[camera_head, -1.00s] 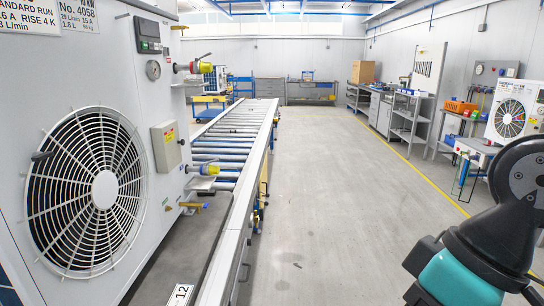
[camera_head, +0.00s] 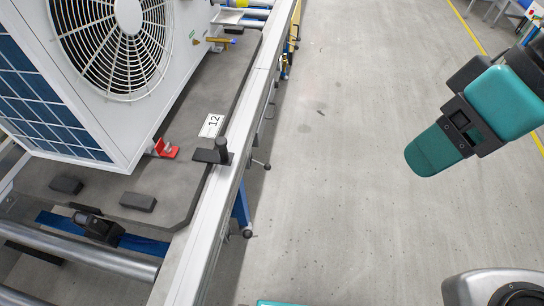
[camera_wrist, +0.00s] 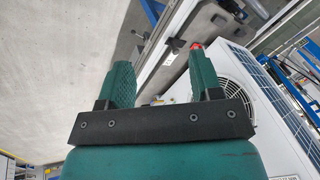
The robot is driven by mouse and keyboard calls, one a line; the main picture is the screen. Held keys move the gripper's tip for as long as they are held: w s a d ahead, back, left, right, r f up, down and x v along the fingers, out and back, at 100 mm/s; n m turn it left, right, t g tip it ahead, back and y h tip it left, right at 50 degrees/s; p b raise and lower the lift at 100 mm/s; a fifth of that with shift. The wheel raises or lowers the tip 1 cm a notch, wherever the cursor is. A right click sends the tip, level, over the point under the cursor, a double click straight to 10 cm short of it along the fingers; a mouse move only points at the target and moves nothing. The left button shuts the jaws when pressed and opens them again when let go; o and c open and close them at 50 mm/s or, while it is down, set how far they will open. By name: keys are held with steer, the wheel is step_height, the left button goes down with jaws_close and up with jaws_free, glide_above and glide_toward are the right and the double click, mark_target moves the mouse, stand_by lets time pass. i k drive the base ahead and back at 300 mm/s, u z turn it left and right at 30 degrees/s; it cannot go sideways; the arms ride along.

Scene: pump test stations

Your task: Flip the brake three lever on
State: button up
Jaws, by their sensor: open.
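A black lever-like fitting with an upright round post (camera_head: 221,150) sits on the conveyor's side rail, beside the plate marked 12. No label reading brake three is legible, so I cannot tell whether this is that lever. A dark fitting on the rail (camera_wrist: 172,46) also shows between the fingers in the wrist view, well beyond them. My gripper (camera_wrist: 159,60) has its two green fingers spread, with nothing between them. In the head view my gripper (camera_head: 430,155) hangs over the bare floor, to the right of the rail and apart from it.
A white fan unit (camera_head: 150,110) stands on a dark pallet (camera_head: 185,115) on the conveyor. A red bracket (camera_head: 166,149) is at its corner. The silver rail (camera_head: 215,215) edges the conveyor, with black knobs (camera_head: 261,164) below. The grey floor (camera_head: 340,200) right of it is clear.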

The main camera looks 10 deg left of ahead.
mark_target(267, 167)
steer(key=k, duration=1.25)
steer(key=u, duration=0.45)
steer(key=i, duration=0.9)
steer(key=z, duration=0.45)
